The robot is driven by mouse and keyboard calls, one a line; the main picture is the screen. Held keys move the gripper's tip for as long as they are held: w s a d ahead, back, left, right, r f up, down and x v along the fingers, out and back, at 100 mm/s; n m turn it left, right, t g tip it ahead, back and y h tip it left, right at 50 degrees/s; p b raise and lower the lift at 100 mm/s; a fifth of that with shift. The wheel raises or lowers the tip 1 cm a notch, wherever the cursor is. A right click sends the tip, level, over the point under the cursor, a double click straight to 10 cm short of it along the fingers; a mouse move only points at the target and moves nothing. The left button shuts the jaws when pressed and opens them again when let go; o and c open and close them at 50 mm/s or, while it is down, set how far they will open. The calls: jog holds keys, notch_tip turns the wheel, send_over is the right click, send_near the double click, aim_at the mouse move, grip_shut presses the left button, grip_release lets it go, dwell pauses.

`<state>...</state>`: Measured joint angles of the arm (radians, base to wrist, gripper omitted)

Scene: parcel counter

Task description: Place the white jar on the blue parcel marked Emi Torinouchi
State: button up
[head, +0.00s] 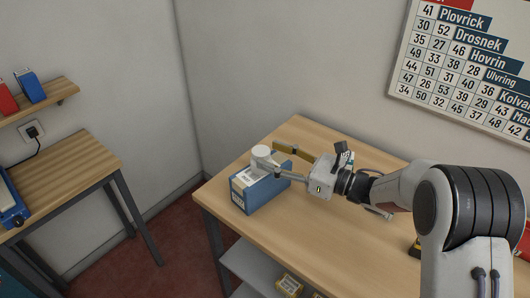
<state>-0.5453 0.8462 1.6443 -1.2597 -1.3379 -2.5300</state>
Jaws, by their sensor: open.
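The white jar (261,153) is at the top of the blue parcel (266,192), towards its back left. It looks upright and seems to rest on the parcel, though its base is partly hidden by a finger. The parcel stands near the left edge of the wooden counter (345,240). It has white labels, but the name is too small to read. My gripper (276,158) is open and reaches in from the right over the parcel. Its fingertips are close to the jar; I cannot tell whether one touches it.
A brown bar-like thing (294,152) shows just behind my gripper. A side table (65,175) and a wall shelf (50,93) with red and blue items are at left. The counter's front middle is clear.

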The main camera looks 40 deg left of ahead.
jog(key=w+d, duration=0.1)
jog(key=d, duration=0.7)
jog(key=shift+w+r, duration=0.1)
jog(key=shift+w, duration=0.1)
dwell(0.6)
